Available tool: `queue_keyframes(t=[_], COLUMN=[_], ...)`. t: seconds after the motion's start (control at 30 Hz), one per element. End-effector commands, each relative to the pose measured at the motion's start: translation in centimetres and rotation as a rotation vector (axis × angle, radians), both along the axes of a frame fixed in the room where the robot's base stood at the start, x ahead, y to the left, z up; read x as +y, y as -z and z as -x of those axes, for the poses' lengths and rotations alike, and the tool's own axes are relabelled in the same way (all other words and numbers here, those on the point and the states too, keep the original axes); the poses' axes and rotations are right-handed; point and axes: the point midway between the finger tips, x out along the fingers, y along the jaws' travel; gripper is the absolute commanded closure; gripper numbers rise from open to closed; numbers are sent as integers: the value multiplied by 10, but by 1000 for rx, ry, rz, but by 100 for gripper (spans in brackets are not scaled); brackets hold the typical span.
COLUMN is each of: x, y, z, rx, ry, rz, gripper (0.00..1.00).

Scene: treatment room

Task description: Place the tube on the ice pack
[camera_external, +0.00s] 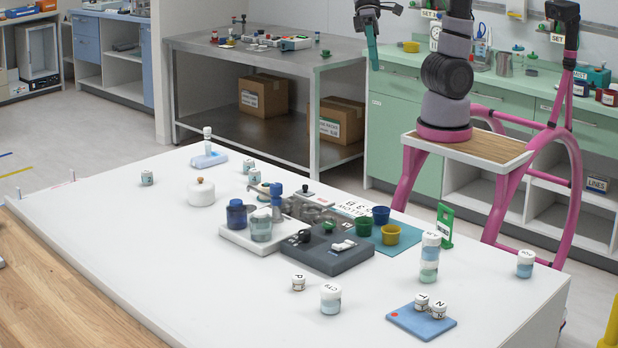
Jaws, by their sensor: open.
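A small clear tube-like vial with a white cap (207,133) stands upright at the far left of the white table. It appears to rest on a light-blue and white pad (213,161), which looks like the ice pack; I cannot tell for certain. A flat blue pad (402,324) with a red dot lies at the front right and bears two small white-lidded jars (421,302). My gripper (371,30) is at the top edge of the view, partly cut off, high above and beyond the table. It is open, with a teal part hanging down.
The white table (240,285) carries a dark grey device (325,252), blue, green and yellow cups, a white pot (201,192) and several jars. A stacked jar column (430,257) stands at the right. The front left is clear. A metal bench (260,62) stands behind.

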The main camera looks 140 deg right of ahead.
Motion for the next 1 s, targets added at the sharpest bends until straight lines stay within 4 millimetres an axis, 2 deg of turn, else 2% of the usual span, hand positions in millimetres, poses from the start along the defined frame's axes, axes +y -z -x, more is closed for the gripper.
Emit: queue_keyframes(t=[0.03, 0.2, 0.3, 0.4, 0.57, 1.0], x=[14, 31, 33, 32, 30, 30], y=[-7, -17, -22, -25, -27, -27], z=[21, 77, 99, 112, 120, 120], rx=[-40, -174, -254, -312, -352, -352], ry=[-68, -253, -327, -373, -401, -401], rz=[86, 364, 488, 570, 624, 626], gripper=[38, 38, 38, 38, 38, 38])
